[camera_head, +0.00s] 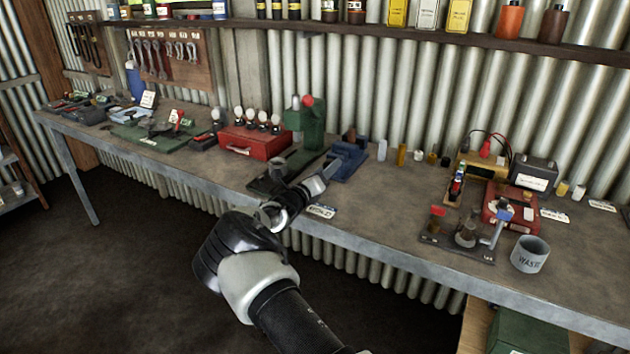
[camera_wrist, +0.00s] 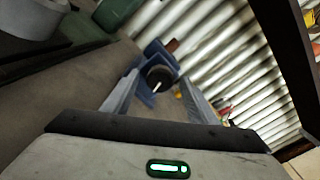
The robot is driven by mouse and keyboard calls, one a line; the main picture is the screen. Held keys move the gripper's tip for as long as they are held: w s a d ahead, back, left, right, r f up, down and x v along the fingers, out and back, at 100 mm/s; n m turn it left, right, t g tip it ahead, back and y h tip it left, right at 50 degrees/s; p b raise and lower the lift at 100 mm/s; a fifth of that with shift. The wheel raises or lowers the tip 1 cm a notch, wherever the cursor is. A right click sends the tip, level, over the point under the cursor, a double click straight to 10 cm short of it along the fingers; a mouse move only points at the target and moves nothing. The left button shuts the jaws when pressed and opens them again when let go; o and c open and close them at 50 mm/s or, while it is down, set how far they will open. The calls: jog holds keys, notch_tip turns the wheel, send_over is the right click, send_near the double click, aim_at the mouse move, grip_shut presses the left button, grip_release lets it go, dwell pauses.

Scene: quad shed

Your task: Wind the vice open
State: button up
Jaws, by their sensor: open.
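The blue vice (camera_head: 347,160) stands on the workbench, right of the green machine. It also shows in the wrist view (camera_wrist: 155,50), with a dark round end (camera_wrist: 160,73) facing me and a thin pale bar in front of it. My gripper (camera_head: 324,178) is just in front of the vice, over the bench. In the wrist view my fingers are apart, one on each side of the dark round end, with nothing held. I cannot tell whether they touch it. The gap between the vice's jaws cannot be made out.
The workbench (camera_head: 385,225) runs along the corrugated wall. The green machine (camera_head: 305,128) and red box (camera_head: 255,141) stand left of the vice. Small bottles (camera_head: 401,154) stand to its right. A waste cup (camera_head: 530,254) is at the right front. The bench between is mostly clear.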

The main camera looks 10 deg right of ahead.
jog(key=p+v, duration=0.1)
jog(key=v, duration=1.5)
jog(key=shift+s+a, duration=0.25)
jog(key=shift+s, duration=0.1)
jog(key=shift+d+r, duration=0.1)
jog(key=shift+r, duration=0.05)
jog(key=s+d+r+m+g+y+p, duration=0.1)
jog(key=s+d+r+m+g+p, duration=0.1)
jog(key=s+d+r+m+g, duration=0.55)
jog(key=s+d+r+m+g+p, duration=0.35)
jog(key=s+d+m, duration=0.45)
jog(key=d+m, duration=0.3)
jog(key=s+a+r+m+t+y+p, duration=0.1)
jog(key=s+a+r+m+y, duration=0.3)
jog(key=s+r+m, duration=0.4)
jog(key=s+a+r+m+t+y+p, duration=0.1)
jog(key=s+a+r+m+y+p, duration=0.3)
jog(key=s+r+m, duration=0.5)
jog(key=s+m+y, duration=0.1)
jog(key=s, duration=0.8)
jog(key=shift+a+r+y, duration=0.3)
jog(key=shift+r, duration=0.05)
